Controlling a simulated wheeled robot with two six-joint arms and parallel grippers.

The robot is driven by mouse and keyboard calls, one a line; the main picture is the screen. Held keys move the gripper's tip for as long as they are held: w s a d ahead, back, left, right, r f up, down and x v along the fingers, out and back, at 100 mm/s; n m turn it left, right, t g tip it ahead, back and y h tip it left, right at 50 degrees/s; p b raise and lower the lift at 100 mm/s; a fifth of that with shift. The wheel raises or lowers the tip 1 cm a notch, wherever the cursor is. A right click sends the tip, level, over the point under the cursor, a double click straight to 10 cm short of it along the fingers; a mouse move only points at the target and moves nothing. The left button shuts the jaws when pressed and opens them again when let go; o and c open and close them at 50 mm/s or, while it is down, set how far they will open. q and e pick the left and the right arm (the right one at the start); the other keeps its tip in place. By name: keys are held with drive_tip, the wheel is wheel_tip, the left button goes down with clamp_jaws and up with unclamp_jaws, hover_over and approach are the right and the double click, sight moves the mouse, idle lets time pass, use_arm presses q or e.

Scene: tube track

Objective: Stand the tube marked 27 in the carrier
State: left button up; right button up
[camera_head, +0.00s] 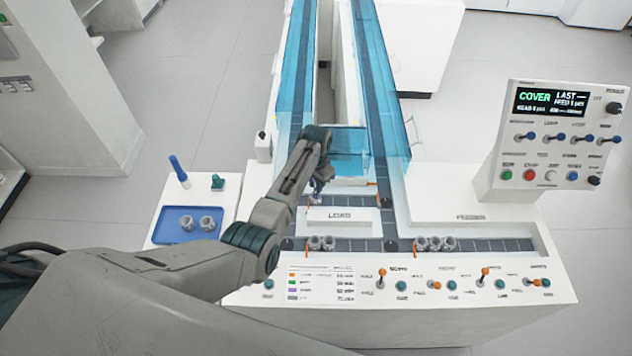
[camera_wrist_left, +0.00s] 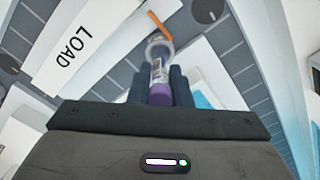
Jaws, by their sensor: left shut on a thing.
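My left gripper (camera_head: 318,192) is over the track behind the LOAD plate (camera_head: 340,215). In the left wrist view the gripper (camera_wrist_left: 162,88) is shut on a tube (camera_wrist_left: 160,72) with a purple cap and a pale label on its clear body. A round, pale, ring-like shape (camera_wrist_left: 158,44) shows around the tube's far end; I cannot tell whether it is a carrier around the tube. No number is legible on the tube. Grey carriers stand on the front track, a pair (camera_head: 321,243) at left and several (camera_head: 435,243) further right. My right gripper is out of view.
A blue tray (camera_head: 170,235) with two grey carriers (camera_head: 198,223) lies on the left side table. Blue clear covers (camera_head: 385,85) flank the long tracks. The control box (camera_head: 552,140) reads COVER. Switches line the front panel.

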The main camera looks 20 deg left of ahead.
use_arm(q)
drive_tip(key=o, duration=0.8)
wheel_tip(320, 180, up, 10)
drive_tip(key=shift+f+b, duration=0.15)
drive_tip(key=shift+b, duration=0.95)
drive_tip(key=shift+r, duration=0.55)
